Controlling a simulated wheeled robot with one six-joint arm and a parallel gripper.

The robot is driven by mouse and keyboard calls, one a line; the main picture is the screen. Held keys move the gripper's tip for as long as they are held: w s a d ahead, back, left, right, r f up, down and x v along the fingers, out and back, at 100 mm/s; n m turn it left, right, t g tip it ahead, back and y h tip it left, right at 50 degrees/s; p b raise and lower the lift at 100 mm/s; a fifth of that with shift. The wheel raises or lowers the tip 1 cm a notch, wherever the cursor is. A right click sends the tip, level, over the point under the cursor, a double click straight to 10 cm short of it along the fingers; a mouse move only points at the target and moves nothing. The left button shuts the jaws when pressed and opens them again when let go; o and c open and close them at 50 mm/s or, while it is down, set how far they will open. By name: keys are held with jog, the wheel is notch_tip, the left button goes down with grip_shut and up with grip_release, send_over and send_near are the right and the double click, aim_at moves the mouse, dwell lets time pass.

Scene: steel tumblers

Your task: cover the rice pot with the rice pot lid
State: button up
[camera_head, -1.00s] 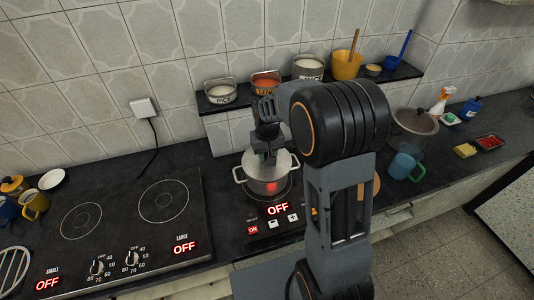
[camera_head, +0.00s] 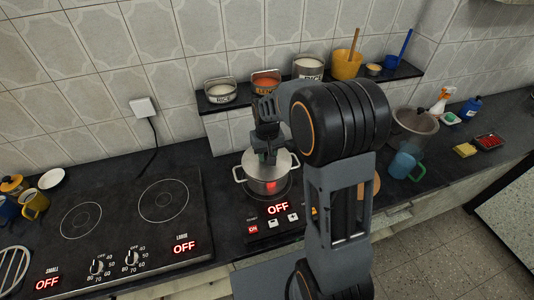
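The rice pot (camera_head: 266,185) is a silver pot with two side handles, standing on the single hot plate right of the double hob. The rice pot lid (camera_head: 283,162) is a light metal disc that sits over the pot's top, apparently level on the rim; I cannot tell whether it touches all round. My gripper (camera_head: 266,158) points down at the middle of the lid, where the lid's knob would be. The fingertips and knob are too small and dark to tell whether the fingers are closed on it.
The double hob (camera_head: 120,225) fills the counter at left. A shelf (camera_head: 290,92) behind holds several canisters and a yellow bucket (camera_head: 347,65).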

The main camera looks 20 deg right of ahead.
jog(key=shift+f+b, duration=0.55)
jog(key=shift+f, duration=0.25)
jog(key=o, duration=1.1)
jog(key=shift+c, duration=0.2)
jog(key=r, duration=0.7)
jog(key=s+r+b, duration=0.1)
jog(key=r, duration=0.3)
jog(key=shift+r, duration=0.25)
jog(key=s+t, duration=0.4)
jog(key=s, duration=1.1)
jog(key=shift+s+r, duration=0.25)
jog(key=shift+s, duration=0.15)
